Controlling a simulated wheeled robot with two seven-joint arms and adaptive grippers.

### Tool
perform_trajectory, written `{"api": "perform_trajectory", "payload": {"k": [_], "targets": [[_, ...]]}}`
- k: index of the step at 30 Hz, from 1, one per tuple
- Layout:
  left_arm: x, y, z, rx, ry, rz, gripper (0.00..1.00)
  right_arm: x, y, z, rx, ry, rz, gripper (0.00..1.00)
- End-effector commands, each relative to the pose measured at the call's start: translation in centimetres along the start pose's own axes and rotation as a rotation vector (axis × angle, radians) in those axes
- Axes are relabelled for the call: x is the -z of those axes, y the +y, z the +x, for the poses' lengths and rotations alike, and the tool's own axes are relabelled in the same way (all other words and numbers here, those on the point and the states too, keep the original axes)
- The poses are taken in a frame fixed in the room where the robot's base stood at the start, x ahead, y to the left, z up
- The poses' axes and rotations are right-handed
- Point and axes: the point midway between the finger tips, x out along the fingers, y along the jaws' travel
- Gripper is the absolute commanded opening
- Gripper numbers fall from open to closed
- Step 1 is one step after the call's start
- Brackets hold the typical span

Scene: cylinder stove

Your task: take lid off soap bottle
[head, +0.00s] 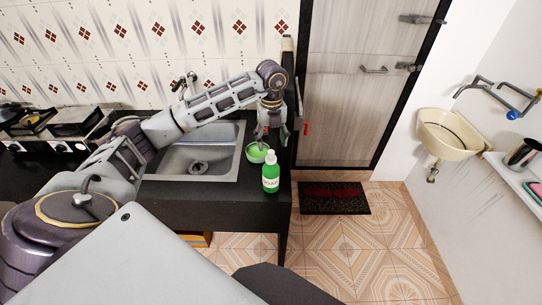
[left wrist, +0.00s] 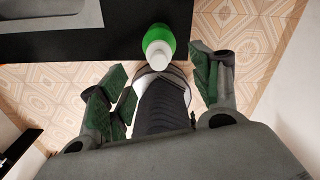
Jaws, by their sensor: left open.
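The soap bottle (head: 270,180) is green with a white cap and a label, and it stands upright near the right front corner of the dark counter. Its white lid (head: 270,157) is on top. My left gripper (head: 272,136) hangs above and slightly behind the bottle, fingers pointing down. In the left wrist view, the bottle (left wrist: 158,37) and its lid (left wrist: 159,56) show from above, ahead of the spread green-padded fingers of the left gripper (left wrist: 162,72). The gripper is open, with nothing held. My right gripper is not in view.
The sink (head: 215,160) lies to the left, with a stove (head: 58,128) farther left. The counter ends just right of the bottle; tiled floor (head: 385,240) lies beyond.

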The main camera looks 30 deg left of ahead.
Motion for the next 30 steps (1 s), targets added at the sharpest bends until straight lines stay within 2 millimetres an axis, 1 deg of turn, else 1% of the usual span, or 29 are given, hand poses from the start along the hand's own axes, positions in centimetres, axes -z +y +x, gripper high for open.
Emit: {"api": "perform_trajectory", "payload": {"k": [1,6,22,26,30], "targets": [[0.0,0.0,0.6,-0.002,0.003,0.000,0.64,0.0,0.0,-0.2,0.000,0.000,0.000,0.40],[0.0,0.0,2.0,0.000,0.001,-0.001,0.64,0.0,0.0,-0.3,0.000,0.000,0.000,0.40],[0.0,0.0,2.6,-0.001,0.001,0.000,0.64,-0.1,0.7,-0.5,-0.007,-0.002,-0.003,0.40],[0.0,0.1,3.4,-0.001,0.003,0.000,0.64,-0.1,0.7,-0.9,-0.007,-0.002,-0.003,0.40],[0.0,0.2,4.8,-0.002,0.002,0.000,0.64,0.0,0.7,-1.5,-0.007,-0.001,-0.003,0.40]]}}
